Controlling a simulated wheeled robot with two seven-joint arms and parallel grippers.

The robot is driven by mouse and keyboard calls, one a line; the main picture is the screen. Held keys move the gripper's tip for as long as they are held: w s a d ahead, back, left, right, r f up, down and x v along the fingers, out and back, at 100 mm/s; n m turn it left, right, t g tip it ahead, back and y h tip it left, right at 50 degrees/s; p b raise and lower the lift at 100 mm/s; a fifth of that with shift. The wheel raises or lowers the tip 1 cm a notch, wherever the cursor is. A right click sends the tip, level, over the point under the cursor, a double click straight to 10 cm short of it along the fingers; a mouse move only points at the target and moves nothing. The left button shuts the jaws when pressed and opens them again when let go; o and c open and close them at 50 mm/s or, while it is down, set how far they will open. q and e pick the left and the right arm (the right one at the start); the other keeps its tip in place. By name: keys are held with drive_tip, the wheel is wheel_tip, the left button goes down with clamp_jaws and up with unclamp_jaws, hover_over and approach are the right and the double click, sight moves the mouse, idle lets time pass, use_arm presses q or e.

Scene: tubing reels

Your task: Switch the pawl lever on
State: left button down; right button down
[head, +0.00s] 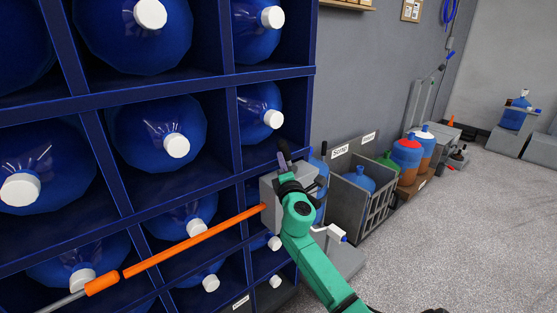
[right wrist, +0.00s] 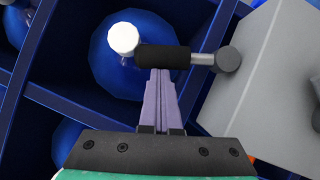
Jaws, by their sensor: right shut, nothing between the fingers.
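The pawl lever (right wrist: 163,57) shows in the right wrist view as a black grip on a short metal shaft. The shaft joins a round pivot on the side of a grey box (right wrist: 255,85). My right gripper (right wrist: 161,78) is shut and empty. Its pale purple fingertips lie right at the middle of the black grip, on its lower side; I cannot tell whether they touch. In the head view my green right arm (head: 318,270) reaches up to the grey box (head: 268,194) and hides much of it. My left gripper is not in view.
A blue rack (head: 190,76) of water bottles fills the left. An orange bar (head: 195,243) runs from the grey box to the lower left. A grey crate (head: 345,200) and several coloured bottles stand along the wall. The floor (head: 460,240) at right is clear.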

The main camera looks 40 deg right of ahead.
drive_tip(key=d+r+m+g+y+p, duration=0.1)
drive_tip(key=d+r+m+g+p, duration=0.2)
drive_tip(key=p, duration=1)
drive_tip(key=shift+d+m+y, duration=0.4)
drive_tip(key=shift+d+m, duration=1.2)
drive_tip(key=shift+s, duration=0.1)
